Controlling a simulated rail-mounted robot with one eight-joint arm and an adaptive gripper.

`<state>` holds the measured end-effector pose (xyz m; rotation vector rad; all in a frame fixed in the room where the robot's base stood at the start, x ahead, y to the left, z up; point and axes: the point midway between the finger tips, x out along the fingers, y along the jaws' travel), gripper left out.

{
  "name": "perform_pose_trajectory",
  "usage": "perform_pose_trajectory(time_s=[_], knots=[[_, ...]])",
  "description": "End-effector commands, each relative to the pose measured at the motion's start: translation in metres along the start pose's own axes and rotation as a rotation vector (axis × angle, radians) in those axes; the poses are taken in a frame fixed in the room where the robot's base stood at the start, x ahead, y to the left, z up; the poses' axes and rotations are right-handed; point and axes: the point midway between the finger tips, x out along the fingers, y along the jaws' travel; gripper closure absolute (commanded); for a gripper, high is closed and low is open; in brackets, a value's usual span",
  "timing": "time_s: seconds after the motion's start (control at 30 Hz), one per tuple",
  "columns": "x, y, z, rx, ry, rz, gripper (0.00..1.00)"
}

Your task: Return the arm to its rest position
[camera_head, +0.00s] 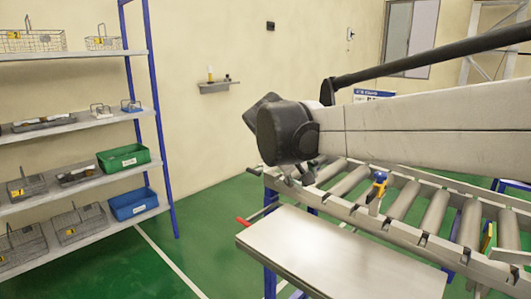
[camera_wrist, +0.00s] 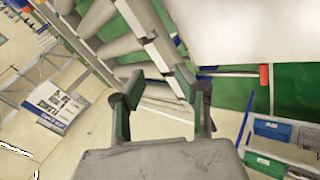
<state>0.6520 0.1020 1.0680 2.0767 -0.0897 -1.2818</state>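My arm (camera_head: 420,125) reaches in from the right of the head view, raised above the roller conveyor (camera_head: 350,180). Its dark rounded joint (camera_head: 285,132) is near the picture's middle, in front of the wall. My gripper's fingers cannot be made out in the head view. In the wrist view my gripper (camera_wrist: 160,82) has its two green-lined fingers spread apart with nothing between them. The conveyor rollers (camera_wrist: 95,18) show beyond the fingers in that tilted view.
A metal-topped table (camera_head: 330,255) stands in front of the conveyor. A shelf rack (camera_head: 75,125) at left holds wire baskets, a green bin (camera_head: 123,158) and a blue bin (camera_head: 133,203). Green floor (camera_head: 205,225) is clear between rack and table. A small wall shelf (camera_head: 214,86) is behind.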

Motion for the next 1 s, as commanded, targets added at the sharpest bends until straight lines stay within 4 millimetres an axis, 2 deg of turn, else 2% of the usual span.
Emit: perform_pose_trajectory(time_s=[0.03,0.17,0.43,0.8,1.0], knots=[[-0.005,0.007,0.019,0.025,0.002,-0.021,0.69],[-0.013,0.014,0.061,0.087,0.011,-0.078,0.69],[-0.030,0.013,0.146,0.227,0.039,-0.187,0.69],[-0.045,-0.015,0.249,0.439,0.097,-0.313,0.69],[-0.047,-0.035,0.287,0.540,0.131,-0.360,0.69]])
